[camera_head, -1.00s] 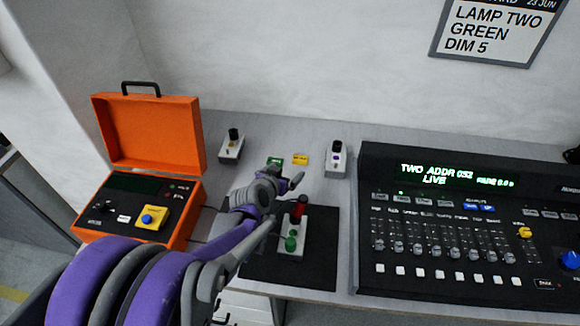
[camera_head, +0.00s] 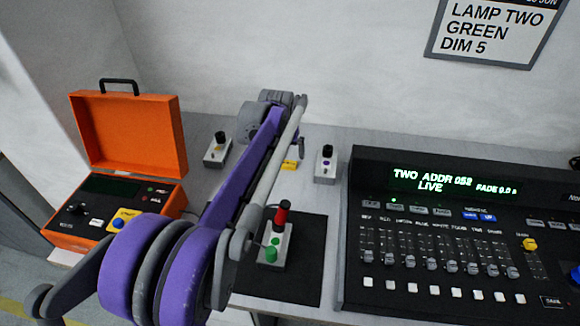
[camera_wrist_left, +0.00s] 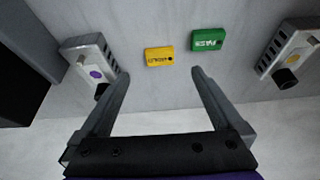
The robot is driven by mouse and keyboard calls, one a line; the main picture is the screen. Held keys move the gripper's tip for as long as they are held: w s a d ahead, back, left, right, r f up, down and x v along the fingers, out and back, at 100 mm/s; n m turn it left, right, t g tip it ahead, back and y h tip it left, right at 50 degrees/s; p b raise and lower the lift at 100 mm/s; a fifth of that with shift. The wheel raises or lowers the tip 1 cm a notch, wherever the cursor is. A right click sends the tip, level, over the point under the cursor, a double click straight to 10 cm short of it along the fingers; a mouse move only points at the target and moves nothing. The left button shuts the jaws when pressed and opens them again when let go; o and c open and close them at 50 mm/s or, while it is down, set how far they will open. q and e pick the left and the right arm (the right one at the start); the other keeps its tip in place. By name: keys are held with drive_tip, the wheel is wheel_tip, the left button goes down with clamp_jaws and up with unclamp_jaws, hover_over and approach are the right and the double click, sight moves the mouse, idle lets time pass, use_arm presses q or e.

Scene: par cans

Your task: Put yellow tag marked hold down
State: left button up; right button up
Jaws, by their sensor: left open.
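The yellow tag marked HOLD (camera_head: 289,165) lies on the grey bench between two small grey boxes, partly hidden by my left arm in the head view. The yellow tag also shows whole in the left wrist view (camera_wrist_left: 159,57), lettering facing up. My left gripper (camera_wrist_left: 160,72) is open and empty, and its two fingers point at the bench with the yellow tag between their lines. The tag appears apart from both fingers. My right gripper is not in view.
A green PASS tag (camera_wrist_left: 207,40) lies close beside the yellow one. Grey boxes with black knobs (camera_head: 217,150) (camera_head: 325,166) stand on either side.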

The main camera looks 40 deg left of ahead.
sight(289, 164)
use_arm(q)
drive_tip(key=b+x, duration=0.1)
drive_tip(key=x, duration=0.7)
drive_tip(key=shift+w+a+b, duration=0.1)
drive_tip(key=shift+w+b, duration=0.1)
drive_tip(key=shift+b, duration=0.15)
drive_tip(key=c, duration=1.6)
